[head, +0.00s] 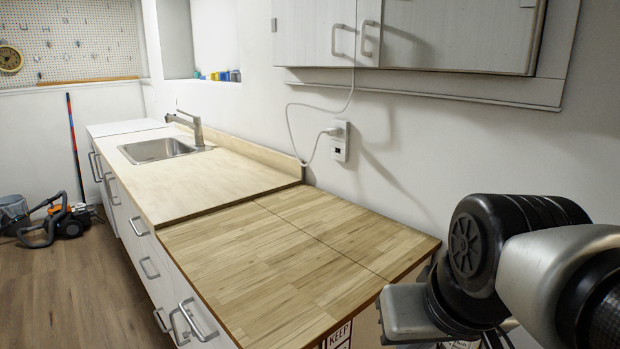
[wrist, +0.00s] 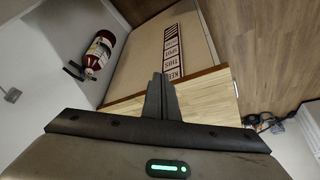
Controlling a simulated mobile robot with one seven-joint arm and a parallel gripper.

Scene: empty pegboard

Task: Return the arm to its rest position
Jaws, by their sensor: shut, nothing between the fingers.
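My gripper (wrist: 161,78) shows in the wrist view with its two dark fingers together and nothing between them. Behind the fingers in that view lies the edge of the wood countertop (wrist: 205,92). In the head view my black and grey arm is at the lower right, beside the near right end of the wood countertop (head: 270,262). The fingers are not clearly visible in the head view.
The wood countertop is bare. A sink (head: 160,150) is farther along, with white cabinets (head: 450,35) above on the right. A fire extinguisher (wrist: 99,54) and a panel with a KEEP sign (wrist: 172,52) show in the wrist view. A vacuum cleaner (head: 68,222) stands on the floor.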

